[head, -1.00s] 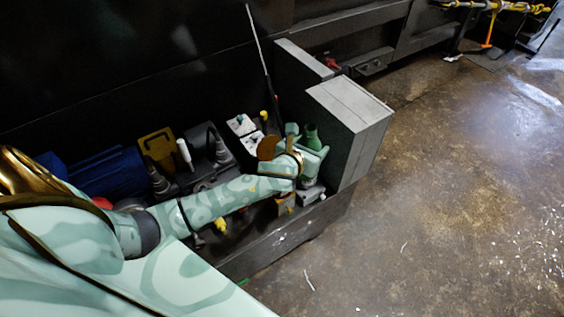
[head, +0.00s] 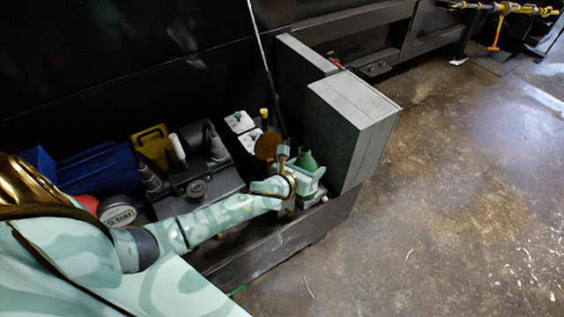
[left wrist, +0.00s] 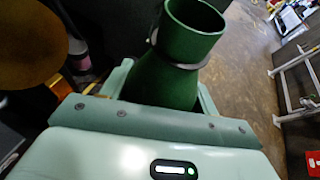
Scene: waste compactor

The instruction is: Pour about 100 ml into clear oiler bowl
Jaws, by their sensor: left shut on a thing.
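A dark green bottle with an open, wide neck (head: 306,160) is in my left gripper (head: 308,178), in front of the machinery and left of the grey box. In the left wrist view the green bottle (left wrist: 180,60) stands between the fingers, with its open mouth up and a thin ring around its neck. The gripper is shut on it. The bottle's lower part is hidden by the gripper. I cannot make out the clear oiler bowl in either view. My right gripper is not in view.
A grey box (head: 350,130) stands right of the bottle. A black motor-like unit (head: 200,180), white units (head: 240,122), a yellow bracket (head: 153,147) and a round gauge (head: 118,214) lie left. A thin rod (head: 264,60) rises behind. The floor (head: 450,190) at right is mostly open.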

